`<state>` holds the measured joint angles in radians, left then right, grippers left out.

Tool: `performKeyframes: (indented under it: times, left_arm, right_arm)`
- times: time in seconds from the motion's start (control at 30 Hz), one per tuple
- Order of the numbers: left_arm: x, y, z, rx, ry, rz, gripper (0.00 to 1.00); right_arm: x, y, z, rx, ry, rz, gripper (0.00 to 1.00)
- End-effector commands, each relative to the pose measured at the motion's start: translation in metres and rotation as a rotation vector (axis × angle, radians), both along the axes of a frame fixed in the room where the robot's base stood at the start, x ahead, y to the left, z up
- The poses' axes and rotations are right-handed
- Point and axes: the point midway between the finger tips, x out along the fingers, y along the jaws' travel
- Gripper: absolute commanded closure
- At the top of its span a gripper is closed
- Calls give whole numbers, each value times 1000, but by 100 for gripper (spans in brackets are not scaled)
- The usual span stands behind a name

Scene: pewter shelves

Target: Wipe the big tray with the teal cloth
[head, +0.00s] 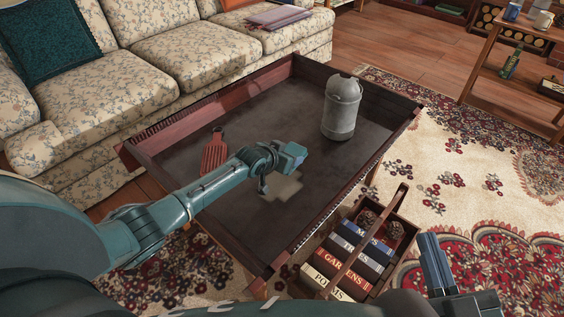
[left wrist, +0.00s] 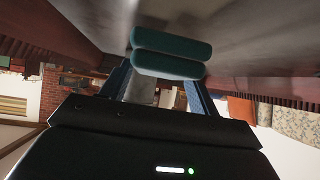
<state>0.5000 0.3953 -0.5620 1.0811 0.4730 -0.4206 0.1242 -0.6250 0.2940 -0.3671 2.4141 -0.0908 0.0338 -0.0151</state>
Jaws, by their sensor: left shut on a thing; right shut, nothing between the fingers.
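The big tray (head: 250,100) is a dark, wood-rimmed tray top in front of the sofa. A pale patch (head: 283,188) lies on its floor, just below the end of my left arm. My left gripper (left wrist: 168,76) is shut on the teal cloth (left wrist: 172,48), which shows as a rounded, folded pad in the left wrist view, close to the tray's surface. Whether it touches is unclear. My right gripper (head: 434,262) is shut and empty, right of the book caddy.
A grey canister (head: 342,108) stands in the tray's right part. A red slotted spatula (head: 214,153) lies at its left. A wooden caddy of books (head: 345,262) stands by the near right edge. The sofa (head: 190,60) runs behind; a side table (head: 500,80) stands right.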

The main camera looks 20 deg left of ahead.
Motion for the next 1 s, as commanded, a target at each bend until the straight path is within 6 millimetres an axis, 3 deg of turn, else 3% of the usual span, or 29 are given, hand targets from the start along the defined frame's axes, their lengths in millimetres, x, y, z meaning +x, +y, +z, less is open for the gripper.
performKeyframes:
  times: [0.2, 0.47, 1.0]
  left_arm:
    - [16, -5, -1, -1, 0, 1, 78]
    - [17, -6, 4, -1, 1, 1, 78]
    - [-18, 6, 7, 0, 0, 0, 78]
  right_arm:
    - [0, 0, -16, 0, 0, 0, 100]
    - [0, 0, -9, 0, 0, 0, 100]
    - [0, 0, 30, 0, 0, 0, 100]
